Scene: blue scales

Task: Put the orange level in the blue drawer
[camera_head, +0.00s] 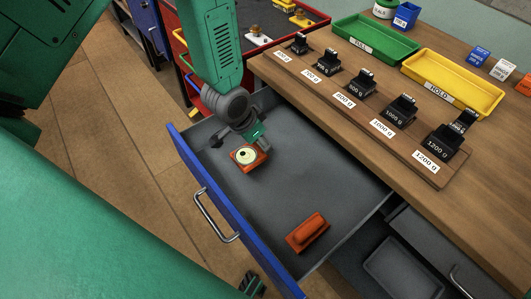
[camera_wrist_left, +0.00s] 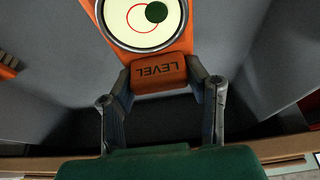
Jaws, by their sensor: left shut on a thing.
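The orange level (camera_head: 261,161) has a round pale bubble face with a red ring and green bubble. In the left wrist view, the orange level (camera_wrist_left: 160,68) shows the word LEVEL on its near end. My left gripper (camera_head: 256,142) is shut on that end, with a finger on each side. The level is within the outline of the open blue drawer (camera_head: 215,195), near its far left part. I cannot tell whether it touches the grey drawer floor (camera_head: 300,172). My right gripper does not show clearly.
An orange-red block (camera_head: 307,232) lies in the drawer's near right part. The drawer's middle is clear. A wooden worktop (camera_head: 470,205) beside it holds several black weights, a green tray (camera_head: 375,40) and a yellow tray (camera_head: 455,82). A red cart (camera_head: 290,30) stands behind.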

